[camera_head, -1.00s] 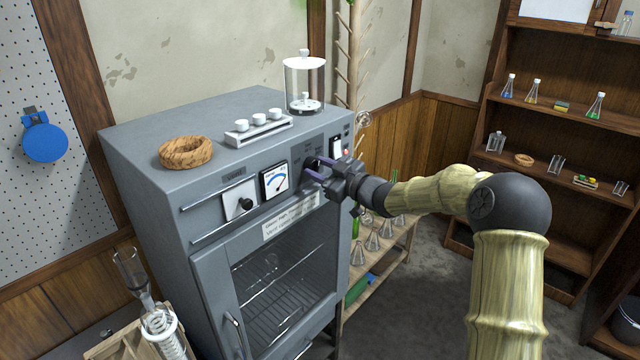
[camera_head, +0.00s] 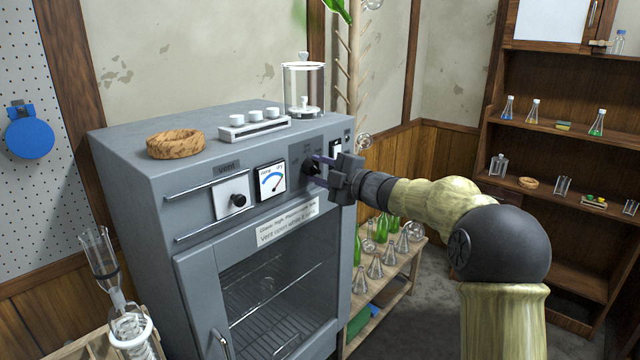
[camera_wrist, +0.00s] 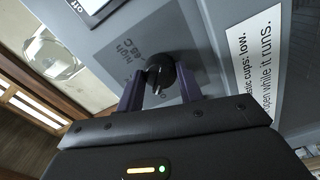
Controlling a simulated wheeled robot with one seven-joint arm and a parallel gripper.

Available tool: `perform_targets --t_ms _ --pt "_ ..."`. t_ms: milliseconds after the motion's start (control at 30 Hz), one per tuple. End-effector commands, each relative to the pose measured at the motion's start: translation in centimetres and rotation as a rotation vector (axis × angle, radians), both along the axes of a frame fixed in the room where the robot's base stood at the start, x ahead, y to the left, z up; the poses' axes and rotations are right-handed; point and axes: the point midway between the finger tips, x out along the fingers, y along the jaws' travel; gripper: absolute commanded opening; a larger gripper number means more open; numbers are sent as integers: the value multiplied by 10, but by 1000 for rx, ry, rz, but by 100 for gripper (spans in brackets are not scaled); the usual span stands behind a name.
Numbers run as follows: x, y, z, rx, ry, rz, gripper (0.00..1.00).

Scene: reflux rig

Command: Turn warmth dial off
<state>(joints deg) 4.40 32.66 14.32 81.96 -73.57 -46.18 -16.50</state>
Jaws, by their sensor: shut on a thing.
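The warmth dial is a black knob (camera_wrist: 160,74) on a dark grey plate of the grey oven's front panel. In the wrist view it sits between the two purple fingers of my gripper (camera_wrist: 160,92), with print reading "high" and a "C" figure beside it. A pale mark shows on the knob's near side. In the head view my gripper (camera_head: 318,172) reaches the dial (camera_head: 308,165) from the right, and the fingers partly hide the dial and its plate. My gripper is shut on the dial. The grey oven (camera_head: 180,215) has its glass door closed.
A cork ring (camera_head: 176,143), a white rack (camera_head: 254,125) and a glass jar (camera_head: 303,90) stand on top. A bench with glassware (camera_head: 385,265) stands to the right.

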Motion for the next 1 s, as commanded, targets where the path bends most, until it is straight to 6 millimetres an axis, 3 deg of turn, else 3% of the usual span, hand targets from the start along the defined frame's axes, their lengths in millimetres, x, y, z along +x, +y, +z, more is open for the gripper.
perform_targets --t_ms 400,967,1000 --pt "0 0 -3 -164 -207 0 13" --pt "0 0 -1 -194 -243 1 14" --pt "0 0 -1 -194 -243 1 38"
